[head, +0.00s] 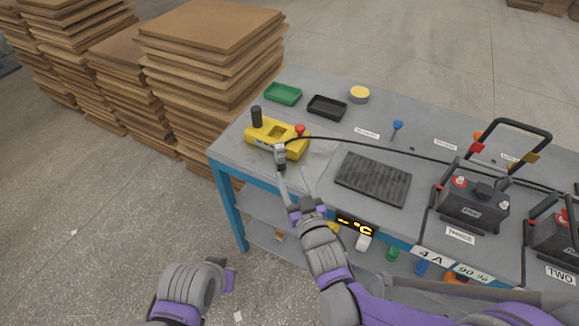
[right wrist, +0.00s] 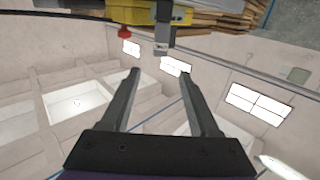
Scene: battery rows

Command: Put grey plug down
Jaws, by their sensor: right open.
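The grey plug (head: 280,153) is at the front side of the yellow device (head: 262,138), close to the table's left front part, with a black cable running from it to the right. I cannot tell whether it rests on the device or the table. In the right wrist view the plug (right wrist: 162,38) shows beyond and between my fingertips, apart from them. My right gripper (head: 292,170) is open and empty, its fingers pointing at the plug. My left gripper (head: 229,279) is low in front of the table, mostly hidden by its own wrist.
The black cable (head: 385,148) crosses the table above a dark ribbed mat (head: 373,179). Green (head: 283,93) and black (head: 327,107) trays stand behind the device. Batteries (head: 472,207) stand at right. Board stacks (head: 208,80) rise close to the table's left side.

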